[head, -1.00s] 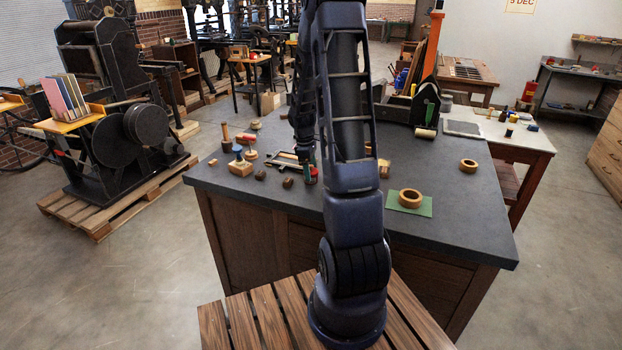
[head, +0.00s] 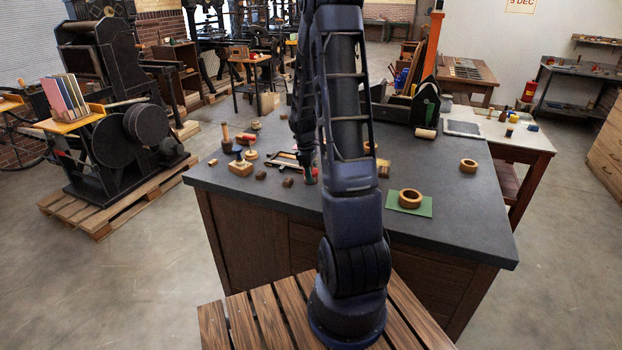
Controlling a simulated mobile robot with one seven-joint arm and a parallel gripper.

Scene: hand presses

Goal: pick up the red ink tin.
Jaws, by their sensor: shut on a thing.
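My gripper (head: 309,178) is low over the dark worktop, left of my upright arm. It is small in the head view and partly screened by my own arm links. It is shut on the red ink tin (head: 314,171), of which only a small patch of red shows at the jaws. The rest of the tin is hidden, and I cannot tell whether it touches the worktop.
On the dark worktop (head: 440,205), a wooden block (head: 240,168), small dark blocks (head: 287,182) and a frame (head: 284,159) lie left of my gripper. A wooden ring (head: 411,198) sits on a green sheet (head: 425,210) to the right.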

